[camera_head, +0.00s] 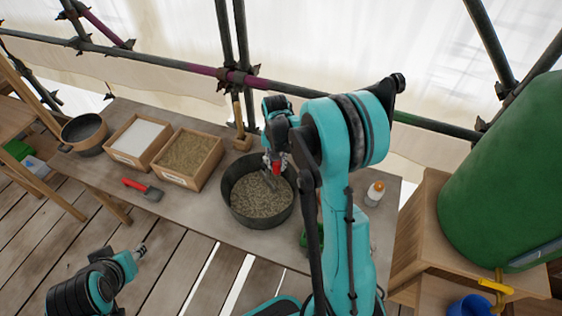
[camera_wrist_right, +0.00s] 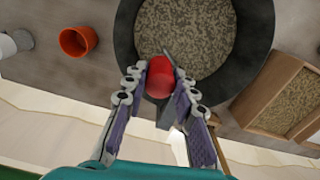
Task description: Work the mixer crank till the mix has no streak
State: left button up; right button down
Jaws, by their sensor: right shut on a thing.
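A round dark tub (camera_head: 228,208) stands on the table, holding a speckled grey-tan mix (camera_head: 258,198). The mix looks evenly speckled from above, with no clear streak. My right gripper (camera_head: 276,165) is over the tub's far side, shut on a red knob (camera_wrist_right: 160,74), which I take to be the crank's grip. The knob sits between the fingers at the tub's rim in the wrist view, with a thin grey bar beside it. The rest of the crank is hidden. My left gripper (camera_head: 141,251) hangs off the table's front, away from the tub; its jaws are too small to read.
Wooden boxes of white powder (camera_head: 140,136) and tan grit (camera_head: 188,154) stand left of the tub. A red-handled trowel (camera_head: 143,189) lies before them. A dark pan (camera_head: 84,133) sits far left. Scaffold poles run behind.

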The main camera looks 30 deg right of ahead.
jog(key=w+a+m+b, duration=0.3)
jog(key=w+a+m, duration=0.3)
jog(key=m, duration=1.1)
jog(key=shift+w+a, duration=0.35)
jog(key=shift+a, duration=0.6)
jog(key=shift+m, duration=0.3)
jog(key=c, duration=1.2)
grip_release()
notch_tip(320, 180, up, 12)
